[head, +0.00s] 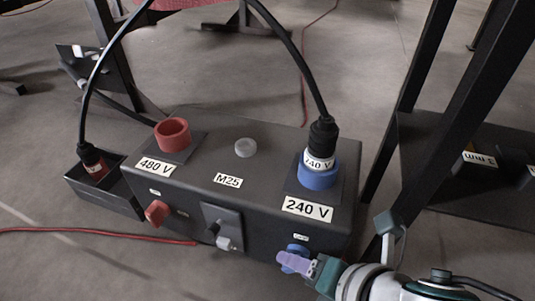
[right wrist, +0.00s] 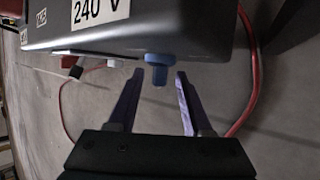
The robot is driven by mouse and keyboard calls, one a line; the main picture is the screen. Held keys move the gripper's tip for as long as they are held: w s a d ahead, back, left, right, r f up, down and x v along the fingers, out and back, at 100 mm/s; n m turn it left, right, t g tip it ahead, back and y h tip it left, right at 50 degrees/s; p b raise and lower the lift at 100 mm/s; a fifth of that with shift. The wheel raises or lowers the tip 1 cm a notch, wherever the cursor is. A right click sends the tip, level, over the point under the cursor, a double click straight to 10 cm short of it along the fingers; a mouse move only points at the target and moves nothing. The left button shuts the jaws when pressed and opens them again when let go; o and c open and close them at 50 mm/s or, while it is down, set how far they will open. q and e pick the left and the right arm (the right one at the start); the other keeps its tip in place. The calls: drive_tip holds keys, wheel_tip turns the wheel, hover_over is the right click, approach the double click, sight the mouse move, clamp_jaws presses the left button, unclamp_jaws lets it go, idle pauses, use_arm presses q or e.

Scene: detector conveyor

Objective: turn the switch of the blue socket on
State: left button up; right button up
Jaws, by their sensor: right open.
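The blue socket (head: 318,179) is on top of a dark box at the 240 V label, with a black and white plug (head: 321,143) standing upright in it. Its blue switch (head: 294,257) is on the box's front face, low on the right, partly hidden by my gripper in the head view. My right gripper (head: 297,263) is open, with purple fingers at the switch. In the right wrist view the blue switch (right wrist: 158,66) sits between and just beyond the open fingertips (right wrist: 158,76); neither finger clearly touches it. My left gripper is not in view.
A red socket (head: 172,135) and a red switch (head: 157,212) are on the box's left side. A grey latch (head: 222,228) is mid-front. A red-tipped plug (head: 93,163) sits in a black tray (head: 112,195). A dark metal frame (head: 440,110) stands close on the right.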

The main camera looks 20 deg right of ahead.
drive_tip(key=shift+w+a+f, duration=0.15)
drive_tip(key=shift+w+f, duration=0.1)
drive_tip(key=shift+c, duration=0.2)
clamp_jaws()
idle(0.3)
